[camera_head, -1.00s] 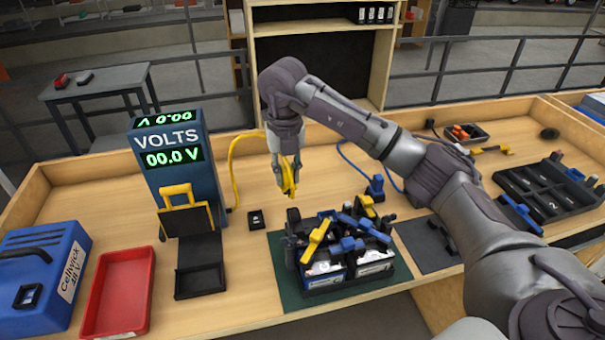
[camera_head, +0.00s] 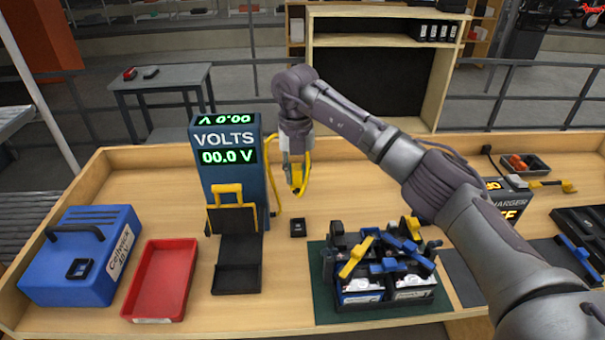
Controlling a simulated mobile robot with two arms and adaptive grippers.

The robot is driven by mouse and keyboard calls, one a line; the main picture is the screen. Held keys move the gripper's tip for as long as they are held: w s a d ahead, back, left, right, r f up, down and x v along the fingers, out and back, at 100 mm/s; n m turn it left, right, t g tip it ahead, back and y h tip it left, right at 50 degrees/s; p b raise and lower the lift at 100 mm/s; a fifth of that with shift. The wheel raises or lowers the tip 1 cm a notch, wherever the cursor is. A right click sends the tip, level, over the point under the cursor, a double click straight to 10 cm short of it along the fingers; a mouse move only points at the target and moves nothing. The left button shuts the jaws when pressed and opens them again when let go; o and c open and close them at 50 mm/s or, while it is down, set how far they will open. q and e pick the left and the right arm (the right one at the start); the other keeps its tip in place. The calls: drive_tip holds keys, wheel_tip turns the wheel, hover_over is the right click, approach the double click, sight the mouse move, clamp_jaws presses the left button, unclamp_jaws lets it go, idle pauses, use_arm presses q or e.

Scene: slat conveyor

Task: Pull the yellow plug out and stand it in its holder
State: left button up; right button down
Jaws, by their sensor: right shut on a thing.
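My right gripper (camera_head: 296,182) is shut on the yellow plug (camera_head: 297,190), which hangs below its fingers with the tip pointing down. A yellow cable (camera_head: 273,190) runs from near the plug to the side of the blue volts meter (camera_head: 226,172). A small black block (camera_head: 298,228), which looks like the plug's holder, sits on the bench. In the picture the plug is just above this block, with a gap between them. My left gripper is not in view.
A battery pack (camera_head: 362,292) with yellow and blue levers stands on a green mat in front right. A red tray (camera_head: 160,282) and a blue case (camera_head: 82,255) lie left. A charger (camera_head: 505,212) is partly hidden behind my arm.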

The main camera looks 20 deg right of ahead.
drive_tip(key=shift+d, duration=0.1)
idle(0.3)
drive_tip(key=shift+f+b, duration=3.35)
drive_tip(key=shift+f, duration=2.4)
drive_tip(key=shift+f+b, duration=0.65)
drive_tip(key=shift+f, duration=0.4)
drive_tip(key=c, duration=0.9)
unclamp_jaws()
drive_tip(key=shift+r, duration=0.1)
wheel_tip(320, 180, up, 12)
drive_tip(key=shift+f, duration=0.1)
